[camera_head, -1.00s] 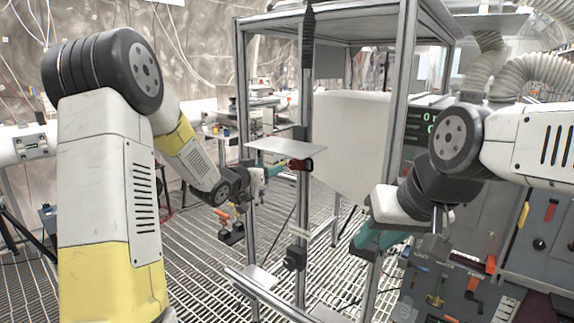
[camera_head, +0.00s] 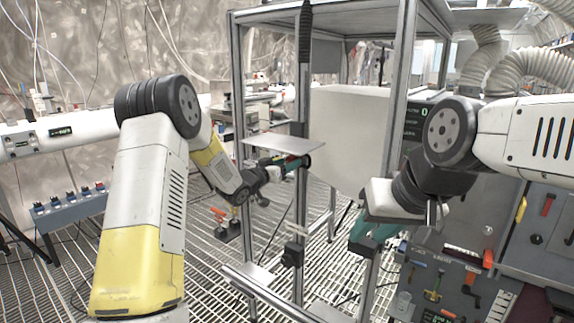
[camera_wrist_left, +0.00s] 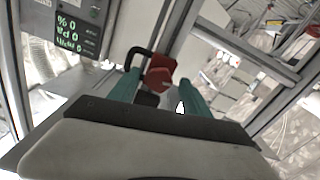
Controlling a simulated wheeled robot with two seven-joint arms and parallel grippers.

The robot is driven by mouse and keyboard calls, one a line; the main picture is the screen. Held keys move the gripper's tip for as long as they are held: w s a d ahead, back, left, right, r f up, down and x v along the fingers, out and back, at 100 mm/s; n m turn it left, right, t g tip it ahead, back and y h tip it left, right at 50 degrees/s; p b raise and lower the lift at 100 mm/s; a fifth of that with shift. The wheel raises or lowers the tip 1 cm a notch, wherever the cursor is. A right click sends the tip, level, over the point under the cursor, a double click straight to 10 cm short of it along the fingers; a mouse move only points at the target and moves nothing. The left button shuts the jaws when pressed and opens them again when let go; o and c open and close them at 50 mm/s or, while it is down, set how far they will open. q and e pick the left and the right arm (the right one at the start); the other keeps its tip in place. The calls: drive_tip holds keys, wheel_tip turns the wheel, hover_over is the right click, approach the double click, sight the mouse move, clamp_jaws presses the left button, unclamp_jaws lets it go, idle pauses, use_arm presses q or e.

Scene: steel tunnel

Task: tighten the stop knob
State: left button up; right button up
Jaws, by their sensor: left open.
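A red knob (camera_wrist_left: 160,72) with a black looped part beside it sits on the metal frame in the left wrist view. I take it to be the stop knob. The two teal fingers of my left gripper (camera_wrist_left: 157,84) are open, one on each side of the knob. I cannot tell whether they touch it. In the head view my left gripper (camera_head: 299,161) reaches the upright post just below the edge of a flat plate (camera_head: 284,144), and the knob is mostly hidden there. My right gripper (camera_head: 366,240) has teal fingers beside the front post; its jaw opening is unclear.
An aluminium frame (camera_head: 397,110) stands around the work spot, with a pale panel (camera_head: 350,130) behind. A tool panel (camera_head: 440,285) is at lower right. A blue box with several knobs (camera_head: 68,208) is at left. Grated floor shows between.

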use_arm(q)
clamp_jaws()
drive_tip(key=shift+m, duration=0.3)
drive_tip(key=m, duration=1)
drive_tip(key=shift+m, duration=0.4)
idle(0.4)
unclamp_jaws()
